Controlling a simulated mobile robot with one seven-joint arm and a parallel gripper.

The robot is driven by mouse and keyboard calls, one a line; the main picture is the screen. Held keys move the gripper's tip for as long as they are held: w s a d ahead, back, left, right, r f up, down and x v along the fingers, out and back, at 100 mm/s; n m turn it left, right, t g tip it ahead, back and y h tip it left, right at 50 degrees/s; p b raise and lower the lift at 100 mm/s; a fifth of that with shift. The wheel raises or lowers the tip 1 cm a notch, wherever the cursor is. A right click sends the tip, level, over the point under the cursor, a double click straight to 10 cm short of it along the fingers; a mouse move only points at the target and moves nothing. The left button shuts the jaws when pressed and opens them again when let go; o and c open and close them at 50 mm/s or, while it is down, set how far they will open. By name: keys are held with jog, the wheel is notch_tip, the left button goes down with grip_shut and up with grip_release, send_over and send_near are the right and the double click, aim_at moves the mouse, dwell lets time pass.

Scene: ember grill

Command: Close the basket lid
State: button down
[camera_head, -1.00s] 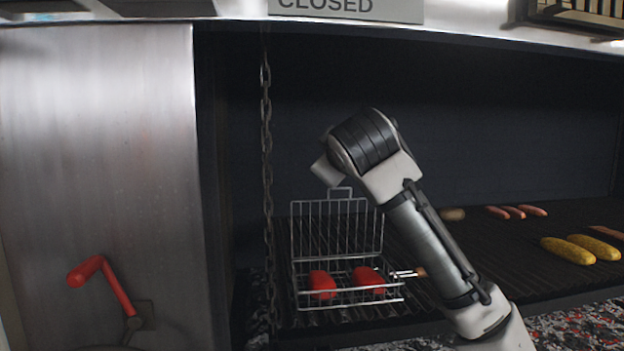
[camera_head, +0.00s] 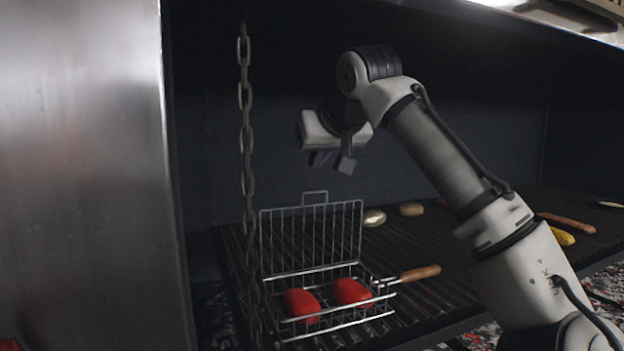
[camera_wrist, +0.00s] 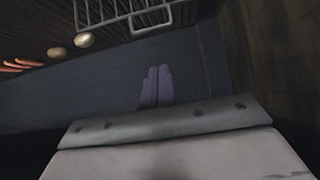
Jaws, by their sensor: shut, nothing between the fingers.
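The wire grill basket (camera_head: 330,318) sits on the grate at the lower middle of the head view, with two red pieces of food (camera_head: 351,291) in it. Its lid (camera_head: 311,238) stands up, open, at the back, with a small wire loop on top. The wooden handle (camera_head: 421,273) points right. My gripper (camera_head: 318,158) is up behind and above the lid, apart from it. Its fingers are together and empty in the wrist view (camera_wrist: 157,86). That view also shows part of the lid's wires (camera_wrist: 125,14) at the top.
A chain (camera_head: 247,150) hangs in front, just left of the basket. A steel panel (camera_head: 85,180) stands at the left. Round items (camera_head: 411,209), a sausage (camera_head: 567,222) and yellow corn (camera_head: 562,236) lie on the grate to the right. The back wall is dark.

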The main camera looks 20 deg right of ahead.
aim_at(315, 191)
jog(key=f, duration=0.1)
jog(key=w+f+p, duration=0.1)
jog(key=f, duration=0.1)
jog(key=w+f, duration=0.1)
jog(key=shift+f+p, duration=0.25)
jog(key=shift+p, duration=0.15)
jog(key=shift+s+a+f, duration=0.1)
jog(key=shift+s+f, duration=0.1)
jog(key=shift+s, duration=0.1)
jog(key=shift+a, duration=0.1)
jog(key=shift+s+a+b, duration=0.3)
jog(key=shift+a+b, duration=0.15)
jog(key=shift+b, duration=0.2)
jog(key=shift+s+t, duration=0.15)
jog(key=shift+t, duration=0.15)
